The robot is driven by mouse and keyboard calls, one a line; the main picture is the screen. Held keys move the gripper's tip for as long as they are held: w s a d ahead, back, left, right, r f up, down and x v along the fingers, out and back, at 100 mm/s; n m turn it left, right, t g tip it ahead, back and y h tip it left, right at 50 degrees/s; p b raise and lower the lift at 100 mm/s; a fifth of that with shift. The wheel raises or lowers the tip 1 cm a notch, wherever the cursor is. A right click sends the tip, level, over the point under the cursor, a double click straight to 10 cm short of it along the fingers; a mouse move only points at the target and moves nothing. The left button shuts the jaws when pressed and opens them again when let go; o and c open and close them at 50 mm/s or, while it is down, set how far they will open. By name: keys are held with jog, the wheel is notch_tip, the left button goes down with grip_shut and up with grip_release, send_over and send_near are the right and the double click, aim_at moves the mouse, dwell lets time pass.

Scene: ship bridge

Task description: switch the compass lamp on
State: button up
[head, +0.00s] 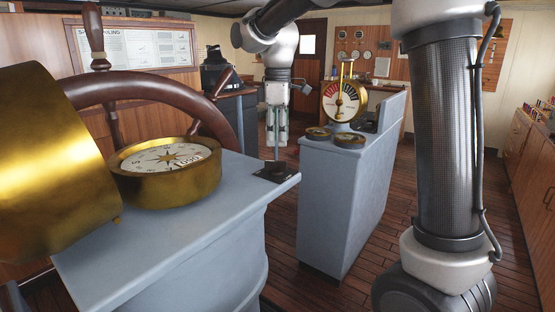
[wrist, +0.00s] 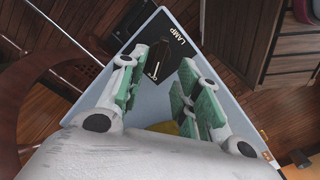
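The compass (head: 168,172) is a round brass case with a white star-marked dial, on the grey stand (head: 190,245) in the head view. The lamp switch (head: 272,171) is a small dark plate at the stand's right corner. In the wrist view the switch plate (wrist: 165,58) reads LAMP, with a slim lever and smaller lettering; I cannot tell the lever's position surely. My gripper (head: 277,135) hangs fingers-down above the switch plate in the head view. In the wrist view my gripper (wrist: 158,78) is open, its green-padded fingers apart, with the plate beyond the tips. Contact with the lever cannot be told.
A large brass hood (head: 45,150) stands at the near left, beside the wooden steering wheel (head: 150,90). A grey console (head: 345,195) with an engine telegraph (head: 345,100) stands to the right. Wooden cabinets (head: 530,170) line the far right. Open deck lies between stand and console.

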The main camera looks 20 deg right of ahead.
aim_at(276, 167)
notch_tip(276, 167, down, 7)
jog(key=shift+f, duration=0.2)
grip_shut()
